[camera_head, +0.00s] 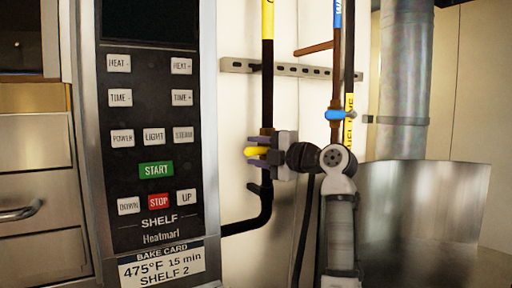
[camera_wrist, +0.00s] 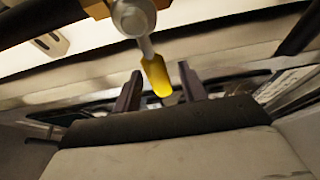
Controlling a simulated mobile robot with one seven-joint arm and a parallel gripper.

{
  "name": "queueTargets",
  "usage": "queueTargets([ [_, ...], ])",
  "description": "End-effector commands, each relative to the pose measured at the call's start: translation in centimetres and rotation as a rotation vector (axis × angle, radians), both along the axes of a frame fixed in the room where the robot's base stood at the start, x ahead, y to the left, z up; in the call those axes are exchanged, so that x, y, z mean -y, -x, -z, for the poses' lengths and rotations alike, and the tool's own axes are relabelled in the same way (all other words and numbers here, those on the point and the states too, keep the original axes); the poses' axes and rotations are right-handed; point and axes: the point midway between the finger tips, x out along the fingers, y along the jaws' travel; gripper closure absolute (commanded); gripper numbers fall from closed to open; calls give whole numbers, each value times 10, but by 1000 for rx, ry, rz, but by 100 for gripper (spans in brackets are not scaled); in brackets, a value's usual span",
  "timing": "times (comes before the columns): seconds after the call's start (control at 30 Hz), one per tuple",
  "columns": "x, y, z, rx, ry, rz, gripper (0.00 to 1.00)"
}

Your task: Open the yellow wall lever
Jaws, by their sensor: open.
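The yellow wall lever (camera_head: 258,152) sits on the dark vertical pipe with the yellow band, right of the oven panel. In the wrist view the lever (camera_wrist: 157,77) has a yellow grip on a grey stem, joined to a round pivot on a brass-coloured fitting. My gripper (camera_head: 262,150) is at the lever in the head view and partly covers the valve. In the wrist view my gripper (camera_wrist: 160,88) is open, with one dark finger on each side of the yellow grip. I cannot tell whether either finger touches it.
A blue lever (camera_head: 341,115) sits on a copper-coloured pipe to the right. A slotted metal rail (camera_head: 290,69) crosses the wall above. The oven control panel (camera_head: 152,130) stands close on the left. A metal duct (camera_head: 402,85) and a shiny steel surface (camera_head: 425,205) are at the right.

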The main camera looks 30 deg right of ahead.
Motion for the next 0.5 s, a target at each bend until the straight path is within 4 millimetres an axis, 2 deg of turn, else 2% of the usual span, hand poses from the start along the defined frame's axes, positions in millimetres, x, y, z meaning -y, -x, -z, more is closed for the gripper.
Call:
queueTargets([
  [0.37,-2,-6,1,0,0,0,58],
  [0.5,-2,-6,0,0,0,0,76],
])
